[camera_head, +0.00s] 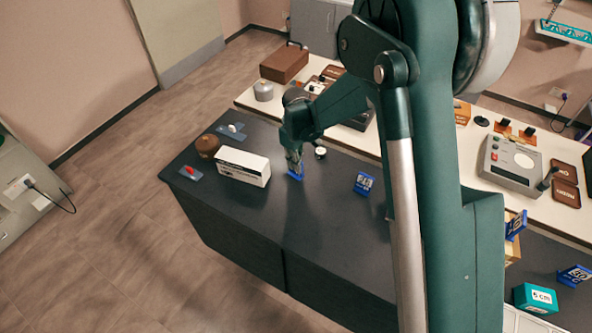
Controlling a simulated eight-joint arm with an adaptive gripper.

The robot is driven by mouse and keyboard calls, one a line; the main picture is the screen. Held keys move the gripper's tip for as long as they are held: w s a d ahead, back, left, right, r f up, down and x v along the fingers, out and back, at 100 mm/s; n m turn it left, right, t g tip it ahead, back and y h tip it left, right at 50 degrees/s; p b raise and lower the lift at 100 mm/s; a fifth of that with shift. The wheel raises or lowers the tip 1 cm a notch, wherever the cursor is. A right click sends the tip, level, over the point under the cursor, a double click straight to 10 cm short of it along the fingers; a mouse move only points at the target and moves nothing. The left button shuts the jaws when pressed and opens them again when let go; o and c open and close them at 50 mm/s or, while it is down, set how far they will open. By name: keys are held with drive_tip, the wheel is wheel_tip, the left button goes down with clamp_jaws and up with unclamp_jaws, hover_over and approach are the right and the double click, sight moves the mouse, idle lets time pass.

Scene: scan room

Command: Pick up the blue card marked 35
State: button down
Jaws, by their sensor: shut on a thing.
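My gripper (295,163) points down over the dark counter (260,225), right of the white box. It is shut on a small blue card (297,176), which shows just below the fingertips at the counter's surface. Its number is hidden or too small to read, and I cannot tell whether it still touches the counter. Another blue card (363,184) stands tilted on the counter to the right; its white marking is not clearly legible. Two more blue cards are at the right, one upper (516,225) and one lower (574,275).
Left of my gripper are a long white box (243,167), a brown round object (207,146) and a small plate with a red piece (191,173). A small dark cylinder with a light top (320,152) stands close behind. A teal box (535,298) is at lower right. The counter's front is clear.

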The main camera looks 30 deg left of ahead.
drive_tip(key=shift+r, duration=5)
